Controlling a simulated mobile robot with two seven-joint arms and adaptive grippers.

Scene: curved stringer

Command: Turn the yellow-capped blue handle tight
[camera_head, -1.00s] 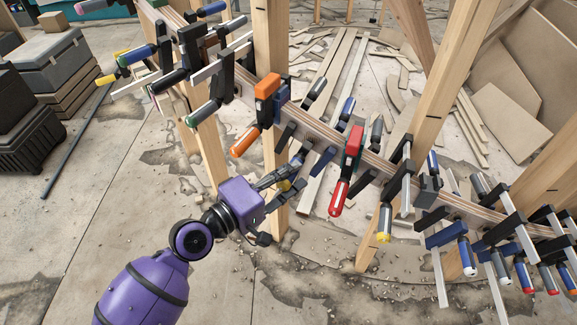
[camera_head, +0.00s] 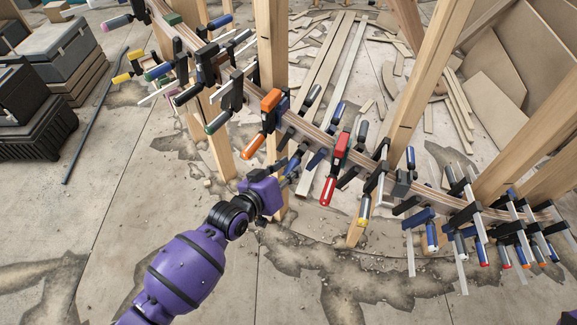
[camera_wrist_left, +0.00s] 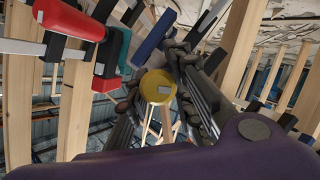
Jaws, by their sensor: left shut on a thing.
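The yellow cap (camera_wrist_left: 158,86) of the handle shows end-on in the left wrist view, between the dark fingers of my left gripper (camera_wrist_left: 160,100). The gripper is shut on this handle. The handle's blue body is mostly hidden behind the cap and fingers. In the head view my left gripper (camera_head: 290,174) reaches up to the clamp row, just below and right of the orange clamp (camera_head: 270,101). The handle is too small and covered to make out clearly there. My right gripper is in neither view.
The curved wooden stringer (camera_head: 312,132) carries many clamps. A red clamp (camera_head: 335,165) is close on the right, and also shows in the left wrist view (camera_wrist_left: 68,18). Upright posts (camera_head: 272,45) stand behind. Open concrete floor (camera_head: 110,235) lies at lower left.

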